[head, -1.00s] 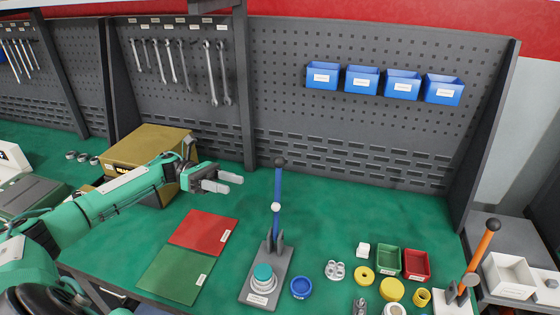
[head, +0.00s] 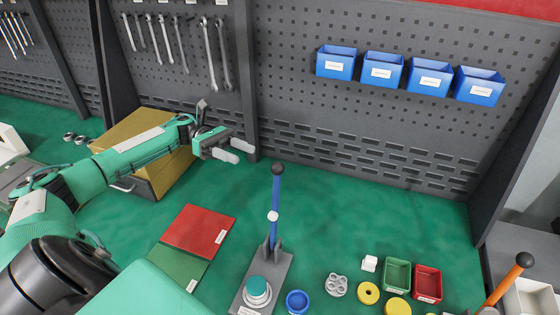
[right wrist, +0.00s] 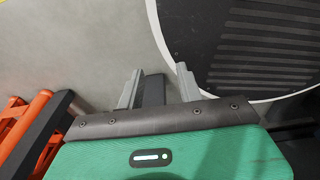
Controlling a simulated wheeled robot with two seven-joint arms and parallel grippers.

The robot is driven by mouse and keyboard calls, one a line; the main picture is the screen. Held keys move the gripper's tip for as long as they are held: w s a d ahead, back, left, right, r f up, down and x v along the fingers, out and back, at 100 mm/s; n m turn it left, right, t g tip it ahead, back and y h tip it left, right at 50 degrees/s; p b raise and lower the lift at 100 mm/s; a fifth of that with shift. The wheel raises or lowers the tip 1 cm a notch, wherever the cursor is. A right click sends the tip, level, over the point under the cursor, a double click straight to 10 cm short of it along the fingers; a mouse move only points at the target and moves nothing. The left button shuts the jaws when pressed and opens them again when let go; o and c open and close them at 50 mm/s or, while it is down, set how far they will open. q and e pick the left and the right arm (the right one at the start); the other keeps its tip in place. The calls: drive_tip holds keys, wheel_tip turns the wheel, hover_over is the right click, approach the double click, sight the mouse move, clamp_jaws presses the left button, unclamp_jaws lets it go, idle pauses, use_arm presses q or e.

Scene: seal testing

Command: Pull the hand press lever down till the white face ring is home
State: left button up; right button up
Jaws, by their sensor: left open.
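The hand press has a grey base (head: 279,268) and stands on the green bench at the lower middle. Its blue lever (head: 275,198) stands upright, with a black knob (head: 277,168) on top and a white ball partway down. On the front of the base, a teal cap (head: 257,284) sits on a stack of white and grey rings (head: 257,298); I cannot tell which is the face ring or how it is seated. My left gripper (head: 235,151) is open and empty, left of the knob and apart from it. My right gripper (right wrist: 158,86) is open, over the floor, away from the press.
A tan box (head: 150,150) stands behind my left forearm. Red (head: 199,230) and green (head: 178,270) mats lie left of the press. A blue ring (head: 297,301), yellow rings and small green and red bins (head: 427,282) lie to its right. An orange-handled lever (head: 513,277) stands far right.

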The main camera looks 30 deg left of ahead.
use_arm(q)
drive_tip(key=p, duration=0.3)
approach(278, 169)
drive_tip(key=w+d, duration=0.1)
drive_tip(key=d, duration=0.3)
drive_tip(key=d+p, duration=0.1)
drive_tip(key=d, duration=0.1)
drive_tip(key=d+p, duration=0.1)
drive_tip(key=d, duration=0.1)
drive_tip(key=shift+w+f, duration=0.15)
drive_tip(key=shift+f, duration=0.25)
drive_tip(key=shift+d+f+p, duration=0.1)
drive_tip(key=shift+d+p, duration=0.35)
drive_tip(key=shift+d, duration=0.15)
drive_tip(key=shift+f, duration=0.1)
drive_tip(key=shift+c, duration=0.6)
clamp_jaws()
use_arm(e)
wheel_tip(278, 169, up, 6)
drive_tip(key=s, duration=0.1)
drive_tip(key=shift+s+d, duration=0.15)
drive_tip(key=shift+s, duration=0.1)
